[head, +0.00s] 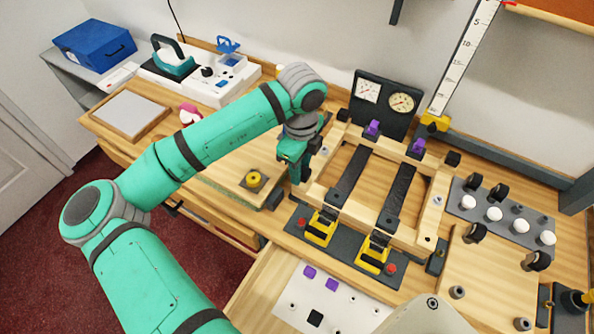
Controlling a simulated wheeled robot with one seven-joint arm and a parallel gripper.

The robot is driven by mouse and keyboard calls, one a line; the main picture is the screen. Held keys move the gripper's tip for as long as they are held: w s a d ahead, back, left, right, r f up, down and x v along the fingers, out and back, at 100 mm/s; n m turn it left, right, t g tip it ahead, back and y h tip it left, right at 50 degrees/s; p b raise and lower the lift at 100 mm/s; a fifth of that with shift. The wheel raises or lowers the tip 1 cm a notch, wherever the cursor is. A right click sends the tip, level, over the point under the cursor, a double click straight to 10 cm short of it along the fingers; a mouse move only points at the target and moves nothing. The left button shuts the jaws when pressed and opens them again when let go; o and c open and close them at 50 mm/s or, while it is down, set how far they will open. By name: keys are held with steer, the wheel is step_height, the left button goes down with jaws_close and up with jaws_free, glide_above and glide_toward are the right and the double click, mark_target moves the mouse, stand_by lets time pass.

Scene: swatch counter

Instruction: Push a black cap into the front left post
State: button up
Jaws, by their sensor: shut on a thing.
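The wooden frame (399,233) lies on the bench with two dark straps across it. My gripper (300,181) points down at the frame's front left corner and hides the post there. It is shut on a small dark thing, probably a black cap; the fingers hide most of it, and I cannot tell whether it touches the post. Black caps sit at the back left corner (343,115) and back right corner (453,158). The front right corner (428,239) shows a dark spot. A loose black cap (315,317) lies on the white board (350,310) in front.
Two yellow clamps (320,228) (373,254) stand along the frame's front. Purple pieces (373,128) (417,146) sit on the back rail. A gauge panel (385,100) stands behind. A grey rack (510,228) with white knobs is at right. A yellow roll (253,180) lies left of my gripper.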

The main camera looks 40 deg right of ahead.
steer(key=shift+f, duration=0.45)
stand_by(1.1)
steer(key=o, duration=1.1)
steer(key=o, duration=0.3)
